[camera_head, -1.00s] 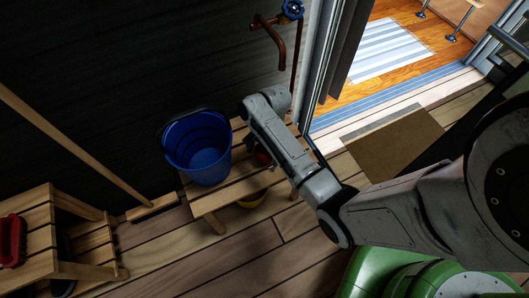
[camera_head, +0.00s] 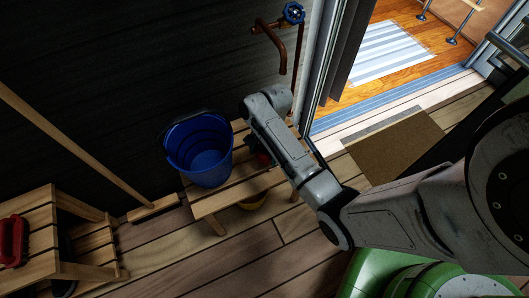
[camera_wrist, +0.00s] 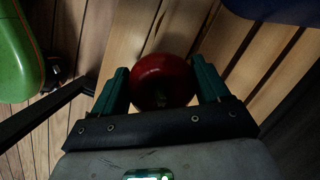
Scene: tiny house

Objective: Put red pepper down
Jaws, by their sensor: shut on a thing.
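The red pepper (camera_wrist: 162,82) is between the two green fingers of my gripper (camera_wrist: 163,88) in the wrist view. The gripper is shut on it. The pepper is over the wooden slatted bench (camera_wrist: 125,35); I cannot tell whether it touches the slats. In the head view my arm mostly hides the gripper and pepper, and only a small dark red patch (camera_head: 263,159) shows beside the arm, above the bench (camera_head: 233,195).
A blue bucket (camera_head: 199,150) stands on the bench, left of my arm. A wooden step stand (camera_head: 38,235) with a red brush (camera_head: 13,240) is at far left. Pipes with a blue valve (camera_head: 293,13) are on the wall behind.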

